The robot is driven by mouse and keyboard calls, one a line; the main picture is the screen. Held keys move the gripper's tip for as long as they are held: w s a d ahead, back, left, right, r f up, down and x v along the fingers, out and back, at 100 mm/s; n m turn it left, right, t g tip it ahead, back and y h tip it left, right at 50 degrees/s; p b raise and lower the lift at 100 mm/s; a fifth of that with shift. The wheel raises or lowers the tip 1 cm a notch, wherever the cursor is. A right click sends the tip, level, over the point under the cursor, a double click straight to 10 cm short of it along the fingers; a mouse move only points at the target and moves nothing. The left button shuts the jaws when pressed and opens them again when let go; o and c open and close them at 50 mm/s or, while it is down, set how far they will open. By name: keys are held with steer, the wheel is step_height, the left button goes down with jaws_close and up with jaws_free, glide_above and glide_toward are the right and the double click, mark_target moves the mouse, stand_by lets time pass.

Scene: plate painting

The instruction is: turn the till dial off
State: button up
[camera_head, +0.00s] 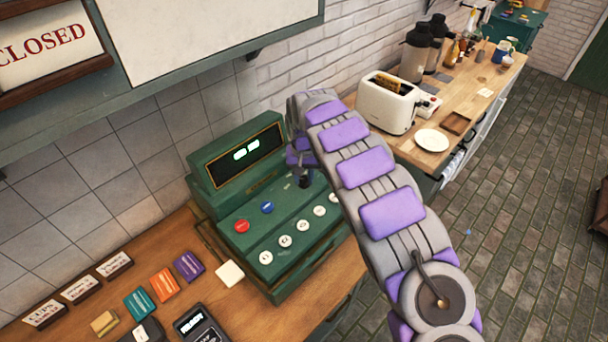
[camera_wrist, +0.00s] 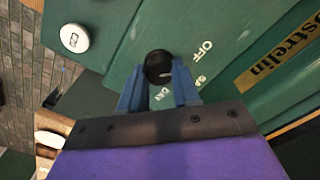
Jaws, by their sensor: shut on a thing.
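The green till (camera_head: 262,228) stands on the wooden counter, with a lit display and several round buttons. Its black dial (camera_wrist: 157,63) shows in the wrist view on the sloped green face, with the white word OFF above right of it. Other white lettering beside and below it is partly hidden or unreadable. A small pale mark shows on the dial; which label it points to I cannot tell. My gripper (camera_wrist: 158,88) is shut on the dial, one blue-grey finger on each side. In the head view my gripper (camera_head: 303,168) is at the till's upper right, below the display.
A toaster (camera_head: 388,103) and a white plate (camera_head: 432,140) are on the counter to the right, close to my arm. Coloured boxes (camera_head: 163,284) and a card reader (camera_head: 200,326) lie left of the till. Tiled wall rises behind; open brick floor is at right.

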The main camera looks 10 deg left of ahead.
mark_target(302, 178)
steer(key=shift+s+a, duration=0.1)
stand_by(0.3)
steer(key=o, duration=1.1)
steer(key=shift+a, duration=0.1)
steer(key=shift+c, duration=0.2)
steer(key=shift+r, duration=0.35)
step_height(302, 178, up, 16)
steer(key=shift+r+p, duration=0.25)
steer(key=shift+p, duration=0.2)
